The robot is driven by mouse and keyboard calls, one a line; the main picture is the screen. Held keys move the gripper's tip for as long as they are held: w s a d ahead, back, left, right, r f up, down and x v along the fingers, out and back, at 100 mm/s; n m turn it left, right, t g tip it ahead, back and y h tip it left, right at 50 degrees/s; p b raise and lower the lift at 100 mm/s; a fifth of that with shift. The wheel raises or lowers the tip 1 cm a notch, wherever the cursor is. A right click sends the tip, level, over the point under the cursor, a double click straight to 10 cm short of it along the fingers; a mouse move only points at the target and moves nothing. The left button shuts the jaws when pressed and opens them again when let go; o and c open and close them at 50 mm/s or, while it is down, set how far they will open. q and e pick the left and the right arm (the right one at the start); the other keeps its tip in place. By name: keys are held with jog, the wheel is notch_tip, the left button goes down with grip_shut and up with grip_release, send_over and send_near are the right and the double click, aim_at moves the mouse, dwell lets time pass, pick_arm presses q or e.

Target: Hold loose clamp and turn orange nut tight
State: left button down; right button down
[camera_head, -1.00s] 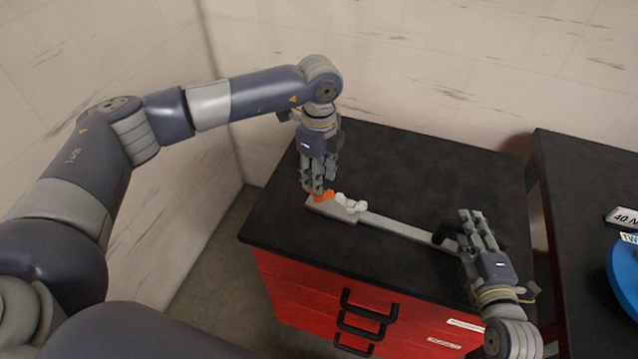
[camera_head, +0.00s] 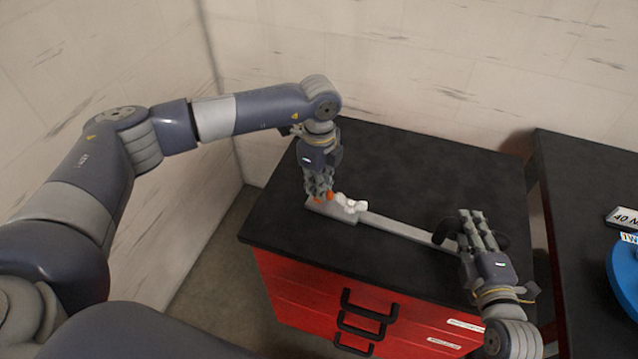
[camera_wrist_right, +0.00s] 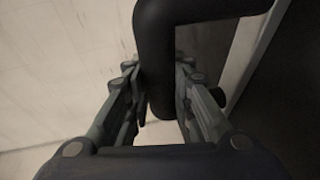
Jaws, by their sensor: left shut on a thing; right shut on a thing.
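An orange nut (camera_head: 330,196) shows at the left end of a long grey bar (camera_head: 395,228), partly hidden by fingers. My left gripper (camera_head: 322,193) points down from above and is shut on the orange nut. A black clamp (camera_head: 440,234) sits at the bar's right part, by the cabinet's front right area. My right gripper (camera_head: 470,222) is shut on the clamp. In the right wrist view, the clamp's thick black body (camera_wrist_right: 155,60) passes between the fingers of this gripper (camera_wrist_right: 158,75). The clamp's lower part is hidden.
A white part (camera_head: 352,206) lies on the bar just right of the nut. The bar rests on the black top (camera_head: 420,160) of a red cabinet (camera_head: 300,290). Walls stand behind and left. Another black table (camera_head: 590,190) with a blue round object (camera_head: 625,270) is at the right.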

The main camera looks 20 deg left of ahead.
pick_arm(q)
jog(key=shift+m, duration=0.3)
pick_arm(e)
jog(key=shift+f, duration=0.1)
pick_arm(q)
jog(key=m, duration=0.3)
jog(key=shift+m, duration=0.3)
jog(key=m, duration=0.4)
jog(key=shift+r+m, duration=0.1)
jog(key=shift+m, duration=0.2)
jog(key=m, duration=0.4)
jog(key=shift+m, duration=0.3)
jog(key=m, duration=1.3)
jog(key=shift+m, duration=0.3)
pick_arm(e)
jog(key=shift+f, duration=0.1)
pick_arm(q)
jog(key=m, duration=0.5)
jog(key=shift+w+a, duration=0.1)
jog(key=shift+m, duration=1.9)
